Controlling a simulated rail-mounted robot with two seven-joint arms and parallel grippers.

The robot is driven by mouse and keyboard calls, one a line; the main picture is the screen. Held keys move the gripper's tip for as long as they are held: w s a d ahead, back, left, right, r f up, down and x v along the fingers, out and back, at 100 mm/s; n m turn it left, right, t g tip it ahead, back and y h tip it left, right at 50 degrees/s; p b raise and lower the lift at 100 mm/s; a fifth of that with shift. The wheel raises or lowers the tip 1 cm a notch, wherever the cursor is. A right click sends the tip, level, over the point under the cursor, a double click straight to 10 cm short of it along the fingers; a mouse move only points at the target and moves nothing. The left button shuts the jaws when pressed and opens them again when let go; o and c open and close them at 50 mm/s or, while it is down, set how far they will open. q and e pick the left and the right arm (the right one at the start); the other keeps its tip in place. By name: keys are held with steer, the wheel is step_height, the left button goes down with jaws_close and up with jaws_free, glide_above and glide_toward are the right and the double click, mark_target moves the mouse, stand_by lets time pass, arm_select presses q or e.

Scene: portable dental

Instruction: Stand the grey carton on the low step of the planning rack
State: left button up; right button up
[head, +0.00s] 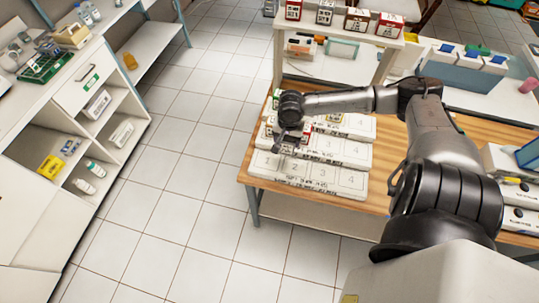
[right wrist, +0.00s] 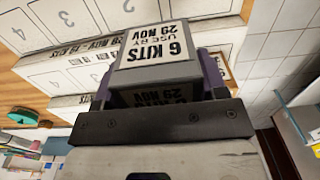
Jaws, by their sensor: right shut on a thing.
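The grey carton (right wrist: 158,72) has white labels reading "6 KITS USE BY 29 NOV". My right gripper (head: 291,138) is shut on it; in the right wrist view its dark fingers sit on both sides of the carton. In the head view the gripper mostly hides the carton, above the left part of the planning rack. The planning rack is white and stepped, with numbered places; its low step (head: 318,176) is at the front, with places 1 to 4 showing. I cannot tell whether the carton touches the rack. My left gripper is out of view.
The rack stands on a wooden table (head: 377,194). A raised white shelf (head: 345,32) behind it holds several cartons. A blue-grey bin (head: 464,72) stands at the back right. A white cabinet (head: 92,110) is across the clear tiled floor to the left.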

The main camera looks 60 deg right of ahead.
steer(key=w+a+f, duration=0.1)
steer(key=w, duration=0.1)
steer(key=w+a+f, duration=0.1)
steer(key=w+a+f+b, duration=0.1)
steer(key=w+f, duration=0.1)
steer(key=shift+w+a, duration=0.3)
steer(key=shift+w, duration=0.05)
steer(key=shift+f+b, duration=0.4)
steer(key=shift+f, duration=1.65)
steer(key=o, duration=0.9)
steer(key=shift+f, duration=0.1)
steer(key=shift+o, duration=0.2)
